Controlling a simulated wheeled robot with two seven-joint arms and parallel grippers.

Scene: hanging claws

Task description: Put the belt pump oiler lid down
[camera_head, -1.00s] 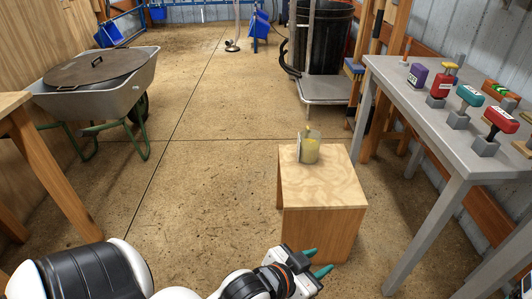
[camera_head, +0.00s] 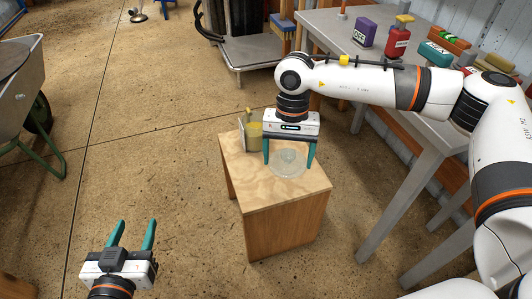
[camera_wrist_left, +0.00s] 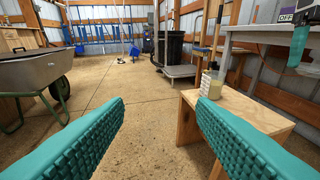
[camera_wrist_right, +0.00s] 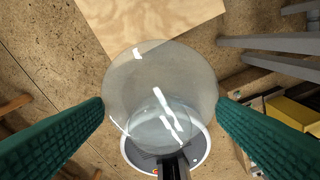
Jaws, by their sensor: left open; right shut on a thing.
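The lid (camera_head: 289,163) is a clear, round, shallow dome. My right gripper (camera_head: 288,168) is shut on it, with a teal finger at either side, and points down over the near part of the wooden stool top (camera_head: 254,186). I cannot tell whether the lid touches the wood. The right wrist view shows the clear lid (camera_wrist_right: 150,75) between the fingers, with the stool (camera_wrist_right: 140,22) behind it. A small yellowish pot with a clear plate (camera_head: 253,131), perhaps the oiler, stands at the stool's far left. My left gripper (camera_head: 134,228) is open and empty, left of the stool.
A grey table (camera_head: 335,27) with several coloured stamp-like blocks stands right of the stool, partly behind my right arm. A wheelbarrow (camera_head: 25,80) is at the left. A flat trolley (camera_head: 245,52) stands behind the stool. The floor between wheelbarrow and stool is free.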

